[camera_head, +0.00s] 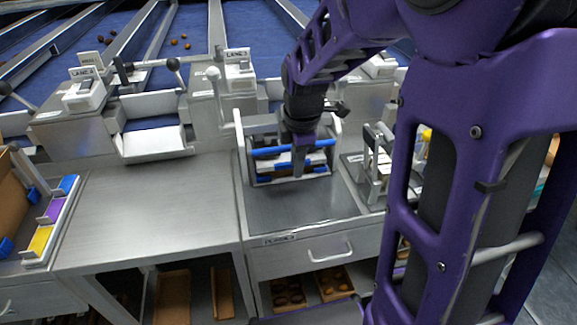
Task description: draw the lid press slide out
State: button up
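My gripper (299,165) points down at a white-sided frame (240,135) with blue bars, standing at the back of a metal worktop. The fingertips overlap the blue bars and dark blocks in this view. I cannot tell whether they touch them, or whether the gripper is open or shut. Right of it stands a small metal device with uprights (376,160), partly hidden by my arm. I cannot tell for certain which of these is the lid press, and no slide can be made out clearly.
A drawer with a handle (330,252) is below the worktop, over open shelves with trays of dates (333,283). A bare metal counter (150,215) lies to the left. Lane units with levers (85,95) stand behind it. A rack with coloured tabs (55,212) is at far left.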

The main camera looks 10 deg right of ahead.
jog(key=shift+w+f+b, duration=0.2)
jog(key=shift+f+b, duration=0.25)
jog(key=shift+f, duration=0.3)
jog(key=shift+w+f+b, duration=0.15)
jog(key=shift+f+b, duration=0.25)
jog(key=shift+f, duration=0.35)
jog(key=shift+c, duration=0.3)
grip_shut()
